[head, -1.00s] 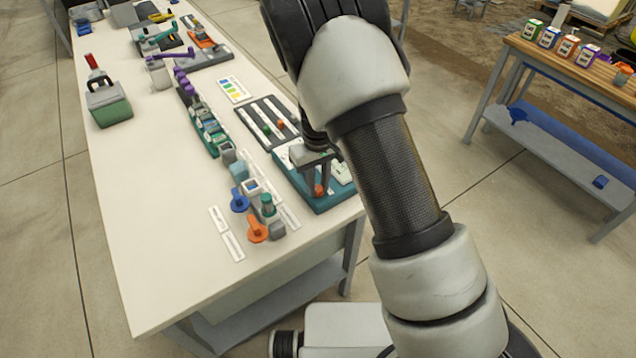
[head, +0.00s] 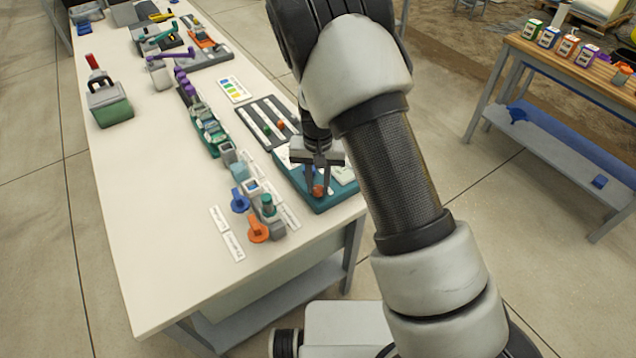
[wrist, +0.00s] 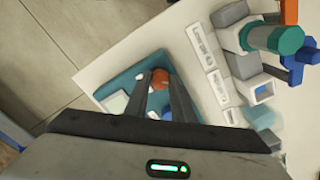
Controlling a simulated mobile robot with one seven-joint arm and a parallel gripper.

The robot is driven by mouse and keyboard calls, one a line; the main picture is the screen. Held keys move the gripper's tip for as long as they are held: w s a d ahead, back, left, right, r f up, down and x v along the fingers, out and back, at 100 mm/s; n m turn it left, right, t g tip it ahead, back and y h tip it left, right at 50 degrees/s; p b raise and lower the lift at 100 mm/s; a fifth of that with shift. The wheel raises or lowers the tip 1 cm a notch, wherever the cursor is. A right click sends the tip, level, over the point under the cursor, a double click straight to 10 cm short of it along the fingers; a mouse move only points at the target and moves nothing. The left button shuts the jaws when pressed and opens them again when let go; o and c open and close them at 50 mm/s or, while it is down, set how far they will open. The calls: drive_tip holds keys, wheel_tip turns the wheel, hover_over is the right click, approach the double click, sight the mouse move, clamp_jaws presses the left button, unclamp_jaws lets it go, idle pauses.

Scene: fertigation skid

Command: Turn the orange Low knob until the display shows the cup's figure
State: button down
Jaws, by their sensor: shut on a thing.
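The orange knob (head: 318,191) sits on the near end of a teal box (head: 325,207) at the table's right edge. It also shows in the wrist view (wrist: 160,77), between the tips of two dark fingers. My gripper (head: 317,187) points down over the box and is shut on the knob. A pale panel (head: 345,174) lies on the box to the right of the knob; it also shows in the wrist view (wrist: 116,103). I cannot read any figure on it. The knob's lettering is not visible, and I cannot make out the cup.
A blue-handled valve (head: 240,203) and an orange-handled valve (head: 257,231) stand left of the box, beside white label strips (head: 232,246). A dark slider panel (head: 268,122) lies behind the box. The table's left front (head: 160,260) is clear.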

idle(0.4)
drive_tip(key=c, duration=1.5)
unclamp_jaws()
drive_tip(key=shift+r, duration=0.15)
wheel_tip(320, 180, up, 17)
drive_tip(key=shift+r+p, duration=0.1)
drive_tip(key=shift+p, duration=0.35)
wheel_tip(320, 180, up, 10)
drive_tip(key=t+y+p, duration=0.1)
drive_tip(key=p, duration=0.1)
hover_over(318, 188)
drive_tip(key=s+d, duration=0.4)
drive_tip(key=d, duration=0.1)
drive_tip(key=s+d+r+t+p, duration=0.1)
drive_tip(key=s+d+r, duration=0.2)
drive_tip(key=s, duration=0.3)
drive_tip(key=s+d+r+t+p, duration=0.1)
drive_tip(key=s+d+r+t, duration=0.1)
drive_tip(key=s, duration=0.5)
drive_tip(key=s+d+r+n+t+h+p, duration=0.1)
drive_tip(key=s+d+r, duration=0.3)
drive_tip(key=s+r, duration=0.2)
drive_tip(key=shift+s+d+r+t, duration=0.2)
drive_tip(key=shift+d+r+t, duration=0.05)
drive_tip(key=shift+t, duration=0.05)
